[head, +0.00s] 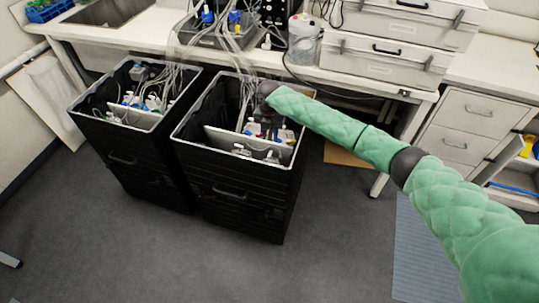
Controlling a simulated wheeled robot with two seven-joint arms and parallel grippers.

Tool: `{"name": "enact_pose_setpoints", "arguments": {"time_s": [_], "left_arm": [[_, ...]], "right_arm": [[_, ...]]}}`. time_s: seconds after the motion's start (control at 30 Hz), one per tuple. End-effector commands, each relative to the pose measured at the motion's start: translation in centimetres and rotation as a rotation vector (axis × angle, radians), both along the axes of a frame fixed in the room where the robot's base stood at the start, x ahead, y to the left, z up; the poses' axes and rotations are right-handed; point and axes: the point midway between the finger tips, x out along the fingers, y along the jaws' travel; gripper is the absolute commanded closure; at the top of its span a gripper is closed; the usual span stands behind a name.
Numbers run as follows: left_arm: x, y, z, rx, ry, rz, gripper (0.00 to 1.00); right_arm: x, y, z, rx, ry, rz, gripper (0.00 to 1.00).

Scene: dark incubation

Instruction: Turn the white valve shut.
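My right arm, in a green quilted sleeve, comes in from the right and reaches over the right black bin (237,205). My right gripper (266,128) is dark and small, pointing down inside that bin near its right back corner. Its fingers blend into the parts around them, so I cannot tell whether it is open, shut or touching anything. White fittings (258,153) and blue-and-white parts sit in the bin below and beside the gripper. I cannot single out the white valve among them; the gripper and arm may hide it. My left gripper is not in view.
The left black bin (137,160) stands close beside, also holding bottles and tubes. Bundles of clear tubing (228,45) run up to the white bench. White cases (380,62) and a clear jug (304,40) stand on the bench. The grey floor in front is clear.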

Motion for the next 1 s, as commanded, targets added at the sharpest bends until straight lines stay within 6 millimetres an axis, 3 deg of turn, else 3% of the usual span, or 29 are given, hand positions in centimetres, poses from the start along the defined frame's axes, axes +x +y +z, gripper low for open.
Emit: {"name": "enact_pose_setpoints", "arguments": {"time_s": [0.03, 0.2, 0.3, 0.47, 0.63, 1.0], "left_arm": [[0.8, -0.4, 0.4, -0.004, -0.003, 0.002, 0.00], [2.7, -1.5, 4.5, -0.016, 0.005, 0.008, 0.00], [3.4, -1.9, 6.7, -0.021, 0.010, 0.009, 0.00], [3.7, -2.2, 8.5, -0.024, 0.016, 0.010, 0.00], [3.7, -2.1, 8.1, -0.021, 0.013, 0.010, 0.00], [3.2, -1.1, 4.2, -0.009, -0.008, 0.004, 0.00]], "right_arm": [[0.0, 0.0, -1.2, 0.000, 0.000, 0.000, 0.66], [0.0, 0.0, -3.4, 0.000, 0.000, 0.000, 0.66], [0.0, 0.0, -4.1, 0.000, 0.000, 0.000, 0.66], [0.0, 0.0, -4.5, 0.000, 0.000, 0.000, 0.66], [-0.1, 0.0, -5.5, 0.000, 0.002, 0.000, 0.66], [-0.1, 0.0, -10.6, -0.001, 0.003, -0.001, 0.66]]}}
